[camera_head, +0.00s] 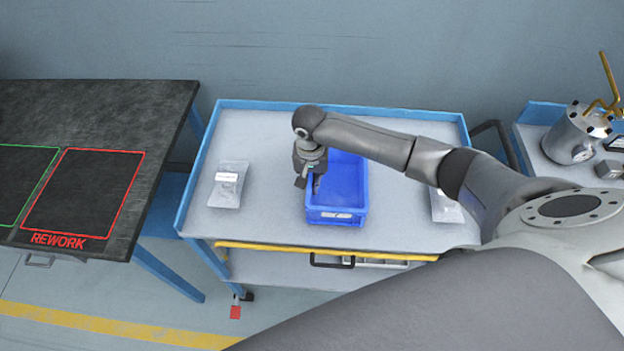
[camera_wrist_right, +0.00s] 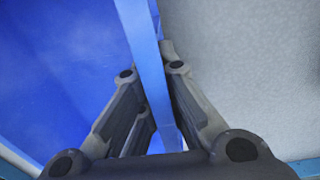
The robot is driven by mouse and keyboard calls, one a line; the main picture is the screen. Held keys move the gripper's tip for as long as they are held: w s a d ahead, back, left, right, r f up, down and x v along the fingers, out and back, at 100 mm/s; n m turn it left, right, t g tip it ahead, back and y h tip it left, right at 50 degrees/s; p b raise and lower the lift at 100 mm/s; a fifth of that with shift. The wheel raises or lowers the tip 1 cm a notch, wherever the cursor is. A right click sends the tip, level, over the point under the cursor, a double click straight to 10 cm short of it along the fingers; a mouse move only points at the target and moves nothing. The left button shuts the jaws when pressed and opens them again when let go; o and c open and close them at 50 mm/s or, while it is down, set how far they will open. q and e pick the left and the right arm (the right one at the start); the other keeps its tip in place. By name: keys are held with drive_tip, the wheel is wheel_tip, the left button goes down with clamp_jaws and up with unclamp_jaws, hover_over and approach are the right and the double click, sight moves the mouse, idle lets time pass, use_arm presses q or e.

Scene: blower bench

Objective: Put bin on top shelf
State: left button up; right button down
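The blue bin (camera_head: 345,190) is over the grey top shelf (camera_head: 270,210) of a blue-framed cart, near its middle. It looks upright and empty; I cannot tell whether its base touches the shelf. My right gripper (camera_head: 308,180) points down at the bin's left wall. In the right wrist view, the gripper (camera_wrist_right: 152,75) has a finger on each side of the bin's wall (camera_wrist_right: 143,50), closed against it. The bin's inside fills the left of that view. The right arm hides the bin's far right part. My left gripper is not in view.
Clear packets lie on the shelf, one left of the bin (camera_head: 228,185) and one to its right (camera_head: 446,207), partly behind my arm. A dark rework table (camera_head: 90,190) stands at left. A metal pot (camera_head: 577,135) stands on another surface at right. A wall is behind.

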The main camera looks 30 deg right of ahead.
drive_tip(key=c, duration=2.1)
unclamp_jaws()
drive_tip(key=shift+f, duration=0.1)
drive_tip(key=o, duration=0.5)
drive_tip(key=shift+c, duration=0.2)
wheel_tip(320, 180, up, 12)
drive_tip(key=b, duration=0.1)
drive_tip(key=shift+a+b, duration=0.15)
drive_tip(key=shift+b, duration=0.2)
